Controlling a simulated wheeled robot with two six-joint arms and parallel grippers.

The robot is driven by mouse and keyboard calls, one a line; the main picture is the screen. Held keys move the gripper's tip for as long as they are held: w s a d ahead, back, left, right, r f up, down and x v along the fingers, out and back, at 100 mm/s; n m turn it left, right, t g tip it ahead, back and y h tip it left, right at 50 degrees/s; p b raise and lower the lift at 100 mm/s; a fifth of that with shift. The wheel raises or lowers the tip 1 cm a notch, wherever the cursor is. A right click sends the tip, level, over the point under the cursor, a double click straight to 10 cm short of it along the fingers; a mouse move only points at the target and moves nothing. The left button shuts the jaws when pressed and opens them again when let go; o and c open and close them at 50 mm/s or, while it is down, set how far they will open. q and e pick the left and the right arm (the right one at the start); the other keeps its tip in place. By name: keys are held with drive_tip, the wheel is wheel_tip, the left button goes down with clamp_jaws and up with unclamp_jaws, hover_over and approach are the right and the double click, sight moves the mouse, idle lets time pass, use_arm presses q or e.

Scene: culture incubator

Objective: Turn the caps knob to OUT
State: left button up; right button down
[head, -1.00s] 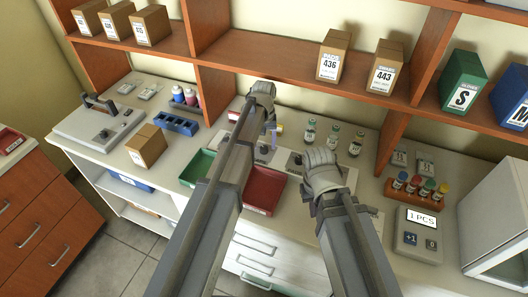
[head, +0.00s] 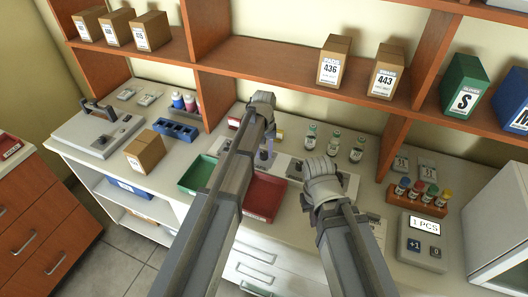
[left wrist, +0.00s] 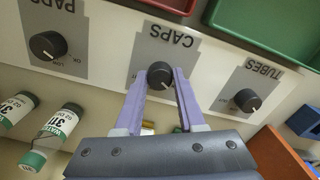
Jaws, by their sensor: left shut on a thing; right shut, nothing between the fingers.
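The caps knob (left wrist: 160,75) is a round black dial on a grey panel (left wrist: 172,45) marked CAPS, upside down in the left wrist view. My left gripper (left wrist: 161,80) has its purple fingers on both sides of the knob and is shut on it. A small pale mark shows on the knob's edge, and the lettering around it is too small or covered to read. In the head view my left gripper (head: 267,150) is over the panels behind the red tray. My right gripper (head: 323,175) is to its right; its fingertips are mostly hidden behind its wrist.
The pads knob (left wrist: 47,46) and tubes knob (left wrist: 247,100) flank the caps knob. A red tray (head: 262,197) and a green tray (head: 196,174) sit at the front. Several vials (head: 333,142) stand behind. A counter reading 1 PCS (head: 423,240) is at right.

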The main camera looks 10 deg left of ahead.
use_arm(q)
clamp_jaws()
drive_tip(key=shift+m, duration=0.3)
drive_tip(key=m, duration=1.1)
drive_tip(key=shift+m, duration=0.4)
drive_tip(key=m, duration=1.1)
drive_tip(key=shift+m, duration=0.3)
